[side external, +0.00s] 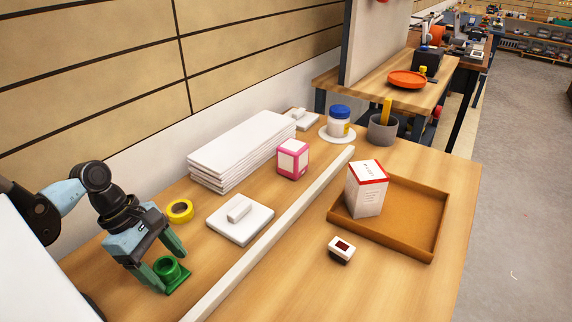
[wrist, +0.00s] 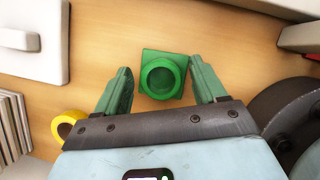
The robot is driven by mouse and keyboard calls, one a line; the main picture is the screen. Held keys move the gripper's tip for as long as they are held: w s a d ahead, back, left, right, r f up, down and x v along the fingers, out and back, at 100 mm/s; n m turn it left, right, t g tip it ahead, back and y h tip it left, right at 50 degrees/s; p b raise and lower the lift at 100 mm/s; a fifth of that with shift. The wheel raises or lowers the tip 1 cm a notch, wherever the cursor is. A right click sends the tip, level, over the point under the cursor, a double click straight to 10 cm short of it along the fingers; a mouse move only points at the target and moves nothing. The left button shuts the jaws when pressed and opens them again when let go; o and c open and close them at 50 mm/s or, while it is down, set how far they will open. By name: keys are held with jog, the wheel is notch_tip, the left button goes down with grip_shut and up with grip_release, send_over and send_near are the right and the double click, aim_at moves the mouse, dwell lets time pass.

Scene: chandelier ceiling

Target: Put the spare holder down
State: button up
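The green holder (side external: 172,272), a square base with a round ring-like cup on it, appears to rest on the wooden table near the left end. It also shows in the wrist view (wrist: 162,77), between my two green fingers. My gripper (side external: 171,268) is open and low over the table, with one finger on each side of the holder. In the wrist view my gripper (wrist: 159,66) shows a gap between each finger and the holder. The holder's underside is hidden.
A yellow tape roll (side external: 180,211) and a white slab with a block (side external: 240,219) lie nearby. A long pale rail (side external: 270,235) runs along the table. Beyond it are a small white device (side external: 341,248) and a brown tray (side external: 410,242) holding a white-and-red box (side external: 366,190).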

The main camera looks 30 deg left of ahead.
jog(key=shift+r, duration=0.1)
dwell(0.3)
jog(key=shift+v, duration=5.8)
jog(key=w+m+t+y, duration=0.2)
jog(key=w+m, duration=0.3)
jog(key=m, duration=0.6)
jog(key=w+r+m+t+y, duration=0.1)
jog(key=w+m, duration=0.4)
jog(key=m, duration=0.6)
jog(key=t+y, duration=0.1)
jog(key=t, duration=0.1)
jog(key=shift+w+r+t, duration=0.3)
jog(key=shift+r, duration=0.05)
